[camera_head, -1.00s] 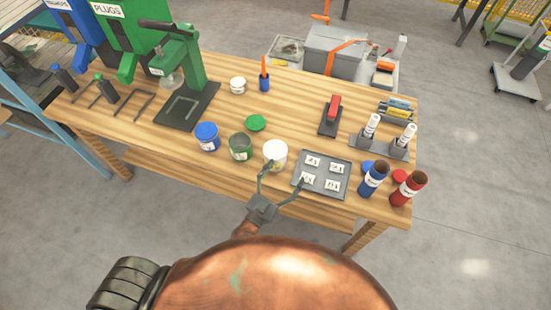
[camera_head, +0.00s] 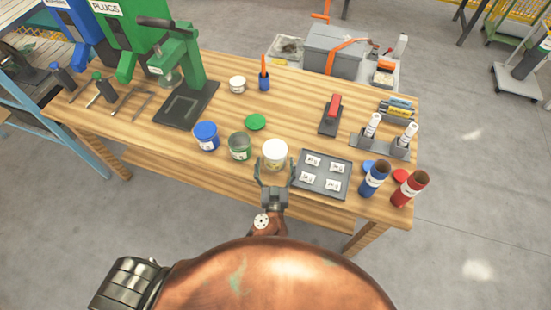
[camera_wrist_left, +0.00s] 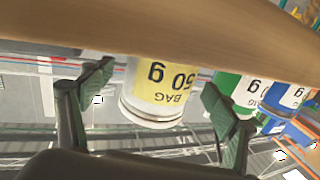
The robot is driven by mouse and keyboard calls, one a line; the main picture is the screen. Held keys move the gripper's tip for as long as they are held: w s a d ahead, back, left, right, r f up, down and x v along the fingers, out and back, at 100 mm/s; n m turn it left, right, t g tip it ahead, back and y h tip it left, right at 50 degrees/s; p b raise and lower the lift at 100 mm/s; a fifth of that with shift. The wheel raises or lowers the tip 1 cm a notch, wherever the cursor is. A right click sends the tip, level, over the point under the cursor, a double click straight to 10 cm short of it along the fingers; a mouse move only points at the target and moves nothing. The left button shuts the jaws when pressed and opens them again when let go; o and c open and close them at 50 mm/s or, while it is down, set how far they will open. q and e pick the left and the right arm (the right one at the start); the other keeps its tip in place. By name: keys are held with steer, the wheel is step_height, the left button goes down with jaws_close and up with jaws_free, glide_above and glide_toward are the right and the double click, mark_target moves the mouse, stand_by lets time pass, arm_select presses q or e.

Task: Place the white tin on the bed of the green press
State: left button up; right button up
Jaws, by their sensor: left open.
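The white tin (camera_head: 275,153) stands upright near the table's front edge. In the left wrist view the white tin (camera_wrist_left: 158,92) appears upside down with a yellow label. My left gripper (camera_head: 275,175) is open at the tin's near side, one finger toward each side. In the left wrist view the gripper (camera_wrist_left: 157,82) shows its fingers apart with the tin between or just beyond them; contact cannot be told. The green press (camera_head: 196,62) stands at the back left; its dark bed (camera_head: 187,105) is empty. My right gripper is out of view.
A green tin (camera_head: 240,147) and a blue tin (camera_head: 206,136) stand left of the white tin. A green lid (camera_head: 255,122) lies behind. A grey tray (camera_head: 322,174) with labelled pieces is close on the right.

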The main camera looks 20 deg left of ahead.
arm_select(q)
steer(key=shift+x, duration=1.25)
steer(key=shift+c, duration=0.5)
steer(key=c, duration=2)
